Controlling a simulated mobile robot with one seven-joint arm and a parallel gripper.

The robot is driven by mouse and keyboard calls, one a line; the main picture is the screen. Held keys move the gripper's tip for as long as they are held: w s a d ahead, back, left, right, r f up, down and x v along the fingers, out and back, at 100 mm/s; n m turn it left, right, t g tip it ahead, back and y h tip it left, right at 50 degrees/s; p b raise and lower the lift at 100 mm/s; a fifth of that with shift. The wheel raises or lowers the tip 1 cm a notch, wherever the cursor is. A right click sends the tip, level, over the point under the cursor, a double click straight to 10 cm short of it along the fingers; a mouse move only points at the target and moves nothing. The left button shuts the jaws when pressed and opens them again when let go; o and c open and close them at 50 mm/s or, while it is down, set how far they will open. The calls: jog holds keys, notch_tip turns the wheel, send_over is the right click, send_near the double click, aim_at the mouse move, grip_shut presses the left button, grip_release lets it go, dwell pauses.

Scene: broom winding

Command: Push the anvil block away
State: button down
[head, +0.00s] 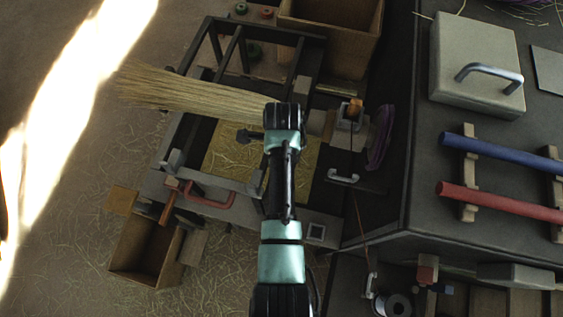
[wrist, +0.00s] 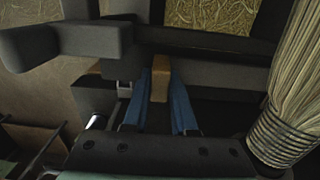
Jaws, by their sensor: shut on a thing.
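My gripper (wrist: 160,98) shows in the wrist view, its two blue fingers shut on a small wooden handle (wrist: 160,72). The handle stands in front of dark grey bars; which part it is fixed to is unclear. I cannot tell for certain which part is the anvil block. In the head view, my arm reaches up over the frame of the winding machine (head: 215,200) and hides the fingers and the handle. The broom (head: 190,95) lies across the frame, bristles to the left; its bound bristles (wrist: 290,125) are close on the right in the wrist view.
A red handle (head: 212,197) is on the front bar. A wooden bin (head: 145,250) is at lower left and a larger one (head: 330,35) at the back. On the right, a dark bench (head: 420,210) carries a block with a metal handle (head: 478,65) and blue and red rods.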

jog(key=c, duration=0.8)
grip_release()
jog(key=shift+w+d+r, duration=0.1)
jog(key=shift+w+r, duration=0.05)
jog(key=shift+w, duration=0.2)
jog(key=shift+o, duration=0.4)
jog(key=shift+s, duration=0.1)
notch_tip(320, 180, up, 13)
